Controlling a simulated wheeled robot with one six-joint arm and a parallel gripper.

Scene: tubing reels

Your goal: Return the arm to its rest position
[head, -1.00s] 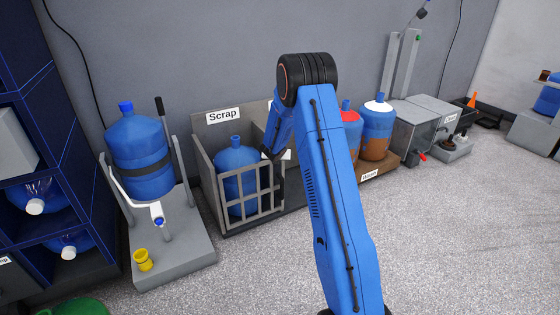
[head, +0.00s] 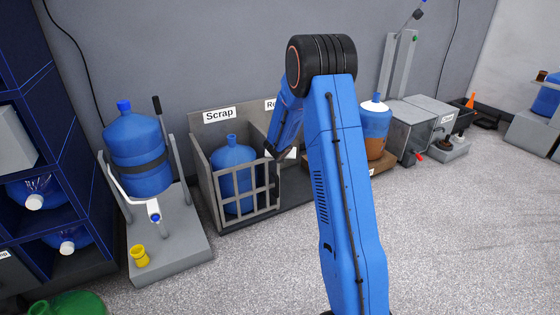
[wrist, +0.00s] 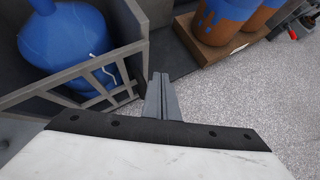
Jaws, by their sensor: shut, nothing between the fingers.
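My blue arm (head: 340,170) rises from the bottom of the head view, bends at a black joint near the top and folds down behind. In the wrist view my gripper (wrist: 160,77) is shut and empty, its grey fingers pressed together. It hangs beside the grated front of the scrap bin (head: 250,203), with carpet and a dark bin or base behind the fingertips. In the head view my gripper is mostly hidden behind the arm, so its gap to the bin is unclear.
A blue bottle (head: 234,170) stands in the scrap bin. Left of it another blue bottle (head: 138,150) sits in a grey stand with a yellow cup (head: 139,256). Brown-filled bottles (wrist: 215,22) stand on a wooden base to the right. The carpet (head: 450,235) at right is clear.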

